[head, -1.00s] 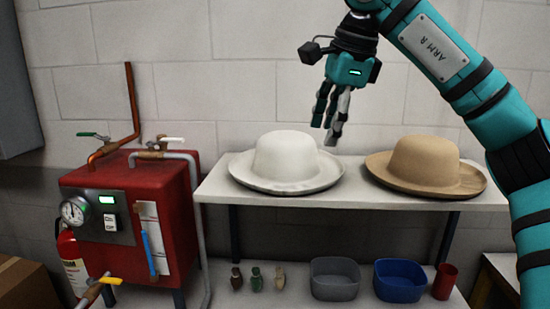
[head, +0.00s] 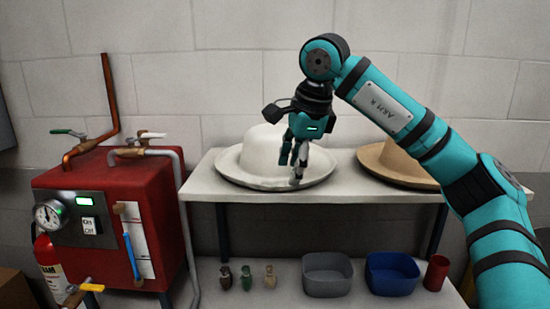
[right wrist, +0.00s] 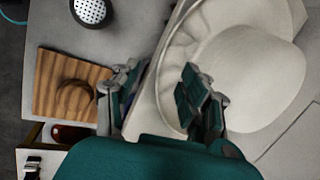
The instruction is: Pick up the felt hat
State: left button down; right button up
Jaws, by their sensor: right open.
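A white felt hat (head: 258,150) with a round crown and wide brim sits upright on the shelf. A tan hat (head: 392,168) sits to its right, partly behind my right arm. My right gripper (head: 292,172) is open, fingers pointing down, in front of the white hat's crown at its front right brim. In the right wrist view the white hat (right wrist: 262,75) fills the right side. There my right gripper's fingers (right wrist: 162,98) are spread, one overlapping the brim and the other left of it. Contact cannot be told. My left gripper is not in view.
The white shelf (head: 200,187) carries both hats. A red boiler (head: 150,205) with pipes stands to its left. Below are a grey bin (head: 327,275), a blue bin (head: 391,275) and a red cup (head: 436,272). A wooden board (right wrist: 58,75) shows in the right wrist view.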

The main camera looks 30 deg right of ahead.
aim_at(286, 183)
jog(key=shift+w+f, duration=0.1)
jog(key=shift+f, duration=0.1)
jog(key=p+x, duration=0.1)
jog(key=x, duration=0.2)
jog(key=shift+w+f+p, duration=0.3)
jog(key=shift+w+p, duration=0.1)
jog(key=shift+w, duration=0.05)
jog(key=shift+w+f, duration=0.1)
jog(key=shift+f, duration=0.4)
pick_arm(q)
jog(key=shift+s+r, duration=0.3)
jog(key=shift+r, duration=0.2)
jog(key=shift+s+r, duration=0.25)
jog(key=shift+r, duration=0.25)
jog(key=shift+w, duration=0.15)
pick_arm(e)
grip_shut()
